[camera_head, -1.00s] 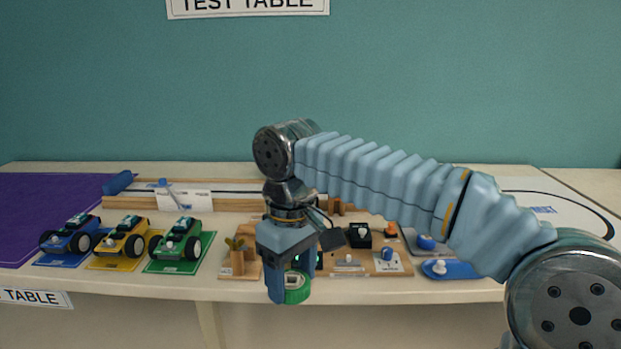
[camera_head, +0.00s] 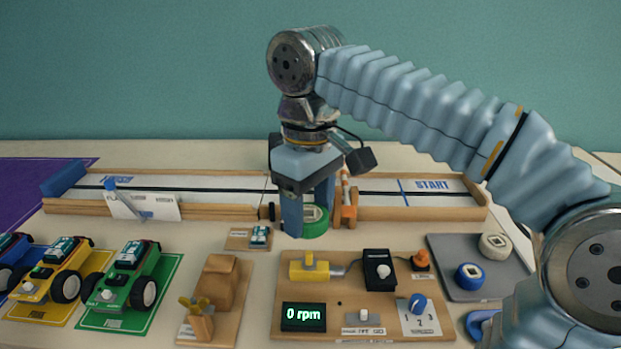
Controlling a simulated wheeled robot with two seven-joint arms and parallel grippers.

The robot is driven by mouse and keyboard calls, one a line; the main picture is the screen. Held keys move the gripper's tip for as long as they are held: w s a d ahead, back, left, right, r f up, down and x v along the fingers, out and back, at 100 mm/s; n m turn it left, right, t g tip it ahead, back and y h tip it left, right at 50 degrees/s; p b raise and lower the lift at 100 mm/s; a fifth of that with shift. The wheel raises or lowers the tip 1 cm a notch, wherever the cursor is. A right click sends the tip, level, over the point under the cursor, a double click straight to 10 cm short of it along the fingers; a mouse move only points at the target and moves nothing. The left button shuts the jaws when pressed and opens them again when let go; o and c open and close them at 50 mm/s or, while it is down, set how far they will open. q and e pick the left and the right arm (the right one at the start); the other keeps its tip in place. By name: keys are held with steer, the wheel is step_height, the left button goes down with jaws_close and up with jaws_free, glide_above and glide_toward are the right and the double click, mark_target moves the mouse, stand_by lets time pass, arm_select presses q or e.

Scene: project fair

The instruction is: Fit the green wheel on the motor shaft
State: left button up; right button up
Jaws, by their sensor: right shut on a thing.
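The green wheel (camera_head: 314,224) has a dark green rim and a pale centre. My right gripper (camera_head: 308,222) points down and is shut on it, with a finger on either side. It hangs in front of the wooden track, behind the test board. The yellow motor (camera_head: 316,271) lies on the wooden test board (camera_head: 262,305), nearer to me and below the gripper. A grey part sticks out from the motor's right end. The wheel and the motor are apart. I cannot make out the shaft clearly. My left gripper is out of view.
The board also holds a display (camera_head: 303,317) reading 0 rpm, a black switch box (camera_head: 379,271) and a blue dial (camera_head: 418,304). A grey tray (camera_head: 446,250) with blue and white wheels is right. Three cars stand left. The long track (camera_head: 220,211) lies behind.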

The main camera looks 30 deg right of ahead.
mark_target(309, 253)
steer(key=shift+w+d+f, duration=0.15)
steer(key=shift+w+d, duration=0.05)
steer(key=shift+w, duration=0.15)
steer(key=shift+f+b, duration=0.4)
steer(key=shift+f, duration=0.45)
step_height(309, 253, down, 3)
steer(key=b, duration=0.2)
steer(key=shift+r+b, duration=0.15)
steer(key=shift+b, duration=0.15)
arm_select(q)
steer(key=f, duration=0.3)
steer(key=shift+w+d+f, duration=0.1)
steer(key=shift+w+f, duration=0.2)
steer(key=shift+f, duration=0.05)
arm_select(e)
steer(key=shift+s+f, duration=0.1)
steer(key=shift+f, duration=0.3)
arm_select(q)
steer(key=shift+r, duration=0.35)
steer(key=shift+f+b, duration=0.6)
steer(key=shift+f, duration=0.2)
arm_select(e)
steer(key=shift+f, duration=1.45)
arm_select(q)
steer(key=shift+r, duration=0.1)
arm_select(e)
steer(key=shift+f, duration=0.1)
